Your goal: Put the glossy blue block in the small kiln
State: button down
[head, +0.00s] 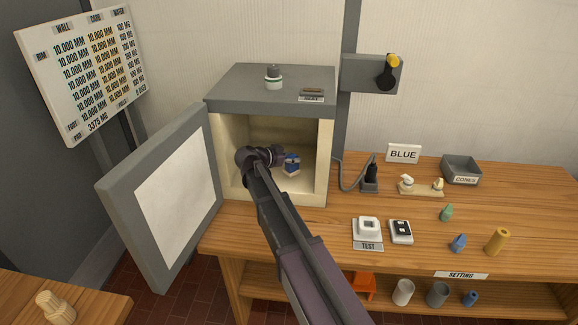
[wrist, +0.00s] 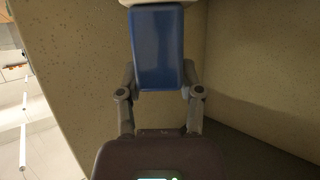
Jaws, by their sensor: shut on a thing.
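The small kiln (head: 270,96) stands on the wooden bench with its door (head: 172,205) swung wide open to the left. My arm reaches through its front opening. My gripper (head: 284,158) is inside the cream chamber, shut on the glossy blue block (head: 292,159). In the wrist view, my gripper (wrist: 158,75) has a finger on each side of the blue block (wrist: 158,45). A pale part shows at the block's far end. I cannot tell whether the block touches the chamber floor. My arm hides part of the opening.
The chamber's speckled wall (wrist: 70,70) is close on the left in the wrist view. To the kiln's right are a BLUE sign (head: 403,153), a CONES tray (head: 462,168), a white TEST device (head: 367,228) and small coloured pieces. Another table (head: 95,305) is at lower left.

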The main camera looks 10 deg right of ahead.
jog(key=shift+f+b, duration=0.7)
jog(key=shift+f, duration=0.3)
jog(key=shift+f, duration=0.15)
jog(key=shift+c, duration=1.3)
grip_release()
jog(key=shift+r, duration=0.2)
jog(key=shift+s+a+r, duration=0.1)
jog(key=shift+a+r, duration=0.05)
jog(key=shift+a, duration=0.05)
jog(key=p+v, duration=0.4)
jog(key=v, duration=0.7)
jog(key=shift+a+p, duration=0.2)
jog(key=shift+p, duration=0.1)
